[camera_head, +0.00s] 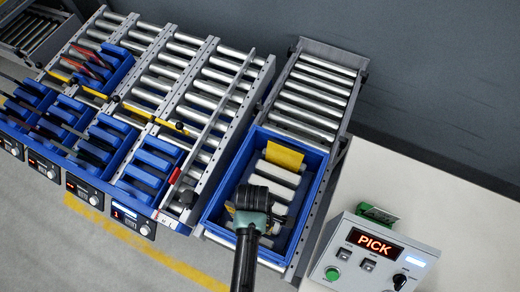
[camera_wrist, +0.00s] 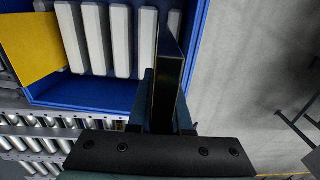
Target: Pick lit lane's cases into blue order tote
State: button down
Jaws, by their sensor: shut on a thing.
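The blue order tote (camera_head: 211,213) stands on the roller conveyor right of the lanes. A yellow sheet (camera_head: 285,157) and several pale bars lie inside it; I cannot tell whether the bars are cases or its floor. My gripper (camera_head: 254,200) is over the tote's near half. In the wrist view, my gripper (camera_wrist: 166,122) is shut on a dark flat case (camera_wrist: 170,75), beside the tote's blue wall (camera_wrist: 90,93). The head view mostly hides this case. The lane unit marked 1 (camera_head: 125,214) has a bright display, below a blue tray (camera_head: 150,167).
Other lanes hold blue trays with dark and red items (camera_head: 92,67). A control box (camera_head: 375,255) reading PICK stands on a pale table (camera_head: 425,195) at the right. Empty rollers (camera_head: 310,95) lie behind the tote. A grey wall runs along the back.

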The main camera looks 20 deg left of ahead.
jog(key=f+b, duration=0.4)
jog(key=b, duration=0.1)
jog(key=shift+s+f, duration=0.3)
jog(key=shift+f, duration=0.05)
jog(key=shift+r+p, duration=0.1)
jog(key=shift+p, duration=0.45)
dwell(0.8)
jog(key=shift+f, duration=0.25)
dwell(0.5)
jog(key=shift+w+f+b, duration=0.1)
jog(key=shift+f+b, duration=3.15)
jog(key=shift+f, duration=0.8)
